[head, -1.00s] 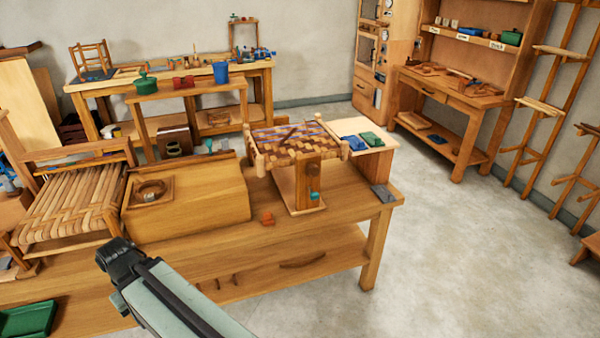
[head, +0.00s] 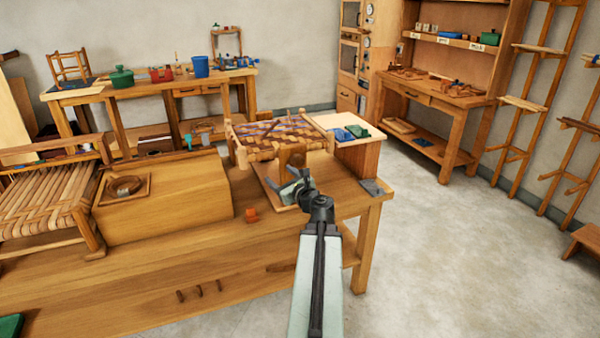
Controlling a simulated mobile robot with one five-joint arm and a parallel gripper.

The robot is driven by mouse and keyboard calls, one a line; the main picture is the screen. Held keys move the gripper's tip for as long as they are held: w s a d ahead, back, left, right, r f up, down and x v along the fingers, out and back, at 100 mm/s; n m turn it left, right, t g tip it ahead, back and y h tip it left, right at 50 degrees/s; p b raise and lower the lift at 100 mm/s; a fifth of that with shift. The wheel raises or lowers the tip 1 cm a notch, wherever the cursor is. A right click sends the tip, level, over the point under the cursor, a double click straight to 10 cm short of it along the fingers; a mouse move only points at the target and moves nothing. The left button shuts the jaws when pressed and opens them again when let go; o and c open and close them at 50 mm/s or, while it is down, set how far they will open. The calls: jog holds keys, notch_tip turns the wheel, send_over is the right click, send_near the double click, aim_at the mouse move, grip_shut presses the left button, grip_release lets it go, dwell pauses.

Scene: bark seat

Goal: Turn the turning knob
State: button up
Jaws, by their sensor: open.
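A woven seat frame (head: 275,133) in brown and purple strips sits on a wooden stand on the front bench. The stand's post (head: 293,155) rises behind my gripper. My gripper (head: 292,182) is open, with its pale jaws in front of the lower post and baseboard. No turning knob shows clearly; the small teal part low on the post, visible earlier, is now hidden behind my gripper. I cannot tell whether the jaws touch it or the post.
The front bench (head: 170,265) holds an orange piece (head: 251,214), a sloped wooden box (head: 165,205) and a grey slab (head: 372,188). A woven chair (head: 45,205) stands left. Blue (head: 342,134) and green (head: 359,131) items lie behind right.

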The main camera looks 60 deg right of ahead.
aim_at(299, 162)
jog(key=s+d+r+m+h, duration=0.1)
jog(key=s+d+m+h, duration=0.2)
jog(key=s+d+m, duration=0.3)
jog(key=shift+n+g, duration=0.4)
jog(key=shift+n, duration=0.3)
jog(key=x, duration=0.7)
jog(key=shift+d, duration=0.1)
jog(key=c, duration=1.3)
jog(key=shift+s+d, duration=0.1)
jog(key=shift+c, duration=0.5)
jog(key=shift+o, duration=0.2)
